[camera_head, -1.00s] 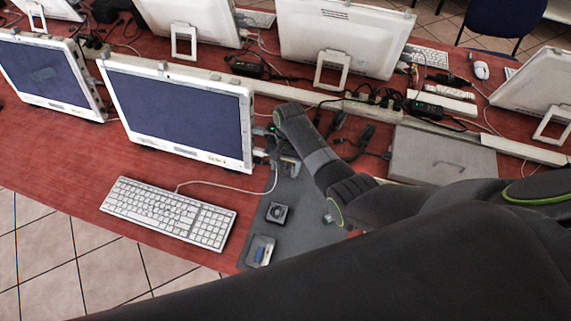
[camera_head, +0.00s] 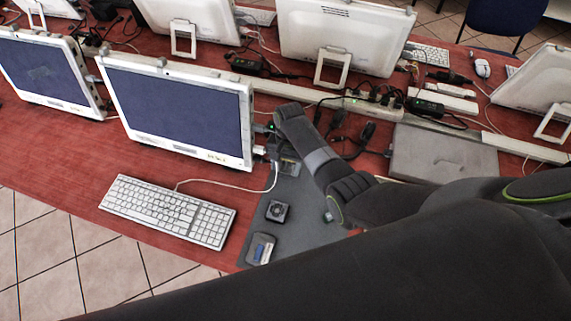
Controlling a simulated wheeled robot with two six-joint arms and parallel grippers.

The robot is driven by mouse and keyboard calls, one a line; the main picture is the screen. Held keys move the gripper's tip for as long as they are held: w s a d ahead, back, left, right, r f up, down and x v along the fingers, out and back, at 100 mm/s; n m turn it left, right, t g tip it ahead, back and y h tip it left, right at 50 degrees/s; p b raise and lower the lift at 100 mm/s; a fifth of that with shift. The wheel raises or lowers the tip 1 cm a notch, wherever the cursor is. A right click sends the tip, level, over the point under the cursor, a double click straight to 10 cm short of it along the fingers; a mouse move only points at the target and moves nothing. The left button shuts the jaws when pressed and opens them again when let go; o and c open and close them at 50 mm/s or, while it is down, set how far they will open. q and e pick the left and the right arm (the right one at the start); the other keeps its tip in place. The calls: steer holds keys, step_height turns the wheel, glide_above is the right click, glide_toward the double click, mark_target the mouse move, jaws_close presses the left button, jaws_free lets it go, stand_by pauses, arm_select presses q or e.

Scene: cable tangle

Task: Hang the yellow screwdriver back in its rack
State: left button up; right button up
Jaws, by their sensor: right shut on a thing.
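My right arm reaches in from the right and bends down over the grey mat (camera_head: 305,222). My right gripper (camera_head: 276,150) is small and dark at the mat's far end, beside the monitor's right edge. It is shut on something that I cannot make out. I cannot pick out the yellow screwdriver or its rack; small parts at the mat's far end are partly hidden by my arm. My left gripper is not in view.
A black block (camera_head: 277,211) and a small tray with a blue item (camera_head: 262,252) are on the mat. A monitor (camera_head: 180,105) and a white keyboard (camera_head: 168,210) stand left. Cables (camera_head: 360,140) tangle behind my arm. A grey flat box (camera_head: 440,155) is right.

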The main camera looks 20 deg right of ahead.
steer(key=o, duration=1.6)
steer(key=shift+r, duration=0.1)
step_height(320, 180, up, 17)
steer(key=w+d+p, duration=0.2)
steer(key=w, duration=0.1)
